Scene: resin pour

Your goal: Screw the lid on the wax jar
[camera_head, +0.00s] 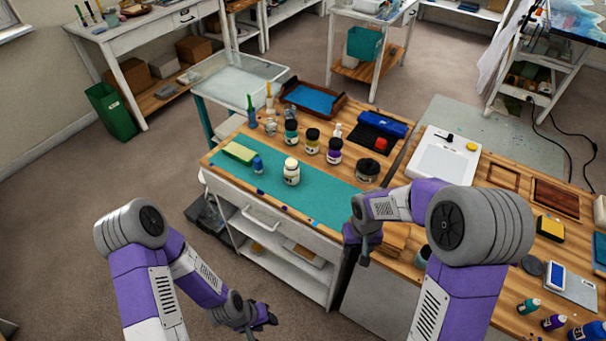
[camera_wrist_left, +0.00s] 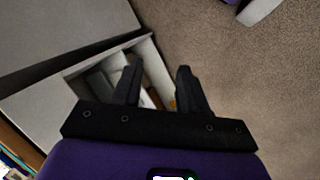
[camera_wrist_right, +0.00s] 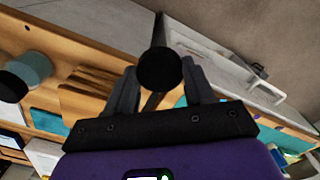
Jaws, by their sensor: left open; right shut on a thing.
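My right gripper (camera_head: 362,258) hangs over the front edge of the bench, left of a stack of wood strips. In the right wrist view, its fingers (camera_wrist_right: 160,85) are shut on a round black thing (camera_wrist_right: 160,68) that looks like a lid. A squat dark jar (camera_head: 368,170) stands on the bench beyond this gripper; its label is too small to read, and I cannot tell if it is the wax jar. My left gripper (camera_head: 268,318) is open and empty, low in front of the bench; its fingers (camera_wrist_left: 160,88) stand apart.
A white-capped jar (camera_head: 291,172) and several bottles stand around the teal mat (camera_head: 325,196). A dark disc (camera_head: 532,265) lies further right. The mat's front part is mostly clear.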

